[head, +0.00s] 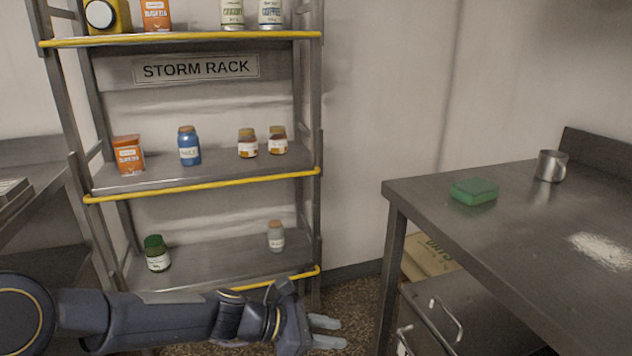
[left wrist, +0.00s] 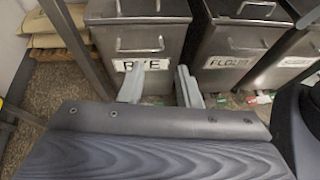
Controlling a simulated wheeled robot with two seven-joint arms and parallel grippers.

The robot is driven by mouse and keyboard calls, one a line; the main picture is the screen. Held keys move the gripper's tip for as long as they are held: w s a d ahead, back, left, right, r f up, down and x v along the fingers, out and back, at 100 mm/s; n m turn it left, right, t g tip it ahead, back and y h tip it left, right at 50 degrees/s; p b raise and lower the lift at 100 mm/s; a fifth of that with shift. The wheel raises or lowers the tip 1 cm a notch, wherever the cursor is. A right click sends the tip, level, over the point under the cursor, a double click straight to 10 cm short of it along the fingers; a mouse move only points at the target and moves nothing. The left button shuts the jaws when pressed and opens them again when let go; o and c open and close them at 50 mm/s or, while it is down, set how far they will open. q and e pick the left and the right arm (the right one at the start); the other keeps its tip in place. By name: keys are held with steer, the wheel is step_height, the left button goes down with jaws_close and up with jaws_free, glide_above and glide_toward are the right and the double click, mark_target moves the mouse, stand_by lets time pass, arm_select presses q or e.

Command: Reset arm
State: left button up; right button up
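My left arm comes in from the left along the bottom of the head view. Its gripper (head: 328,332) points right, in front of the storm rack's lower end, with its two fingers apart and nothing between them. In the left wrist view the two fingers (left wrist: 160,88) are also apart and empty, in front of a metal bin labelled RYE (left wrist: 142,65). My right gripper is in neither view.
The storm rack (head: 205,185) holds several jars and packets behind my left arm. A metal table (head: 520,215) stands at the right, bearing a green sponge (head: 474,191), a metal mug (head: 551,166) and white powder (head: 602,250). A FLOUR bin (left wrist: 232,62) stands beside the RYE bin.

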arm_select(q)
steer(key=s+a+r+m+t+y, duration=0.1)
steer(key=s+a+m+t+y, duration=0.2)
steer(key=s+a+m+y, duration=1.2)
steer(key=s+a+r+m+h+p, duration=0.1)
steer(key=s+a+r+h+p, duration=0.1)
steer(key=r+p, duration=0.6)
steer(key=s+a+r+m+h+p, duration=0.1)
steer(key=s+a+r+h+p, duration=0.1)
steer(key=r+p, duration=0.7)
steer(key=s+a+r+m+h+p, duration=0.1)
steer(key=s+a+r+p, duration=0.3)
steer(key=r+p, duration=0.5)
steer(key=shift+s+r+h, duration=0.15)
steer(key=shift+s+h, duration=0.25)
steer(key=shift+h, duration=0.1)
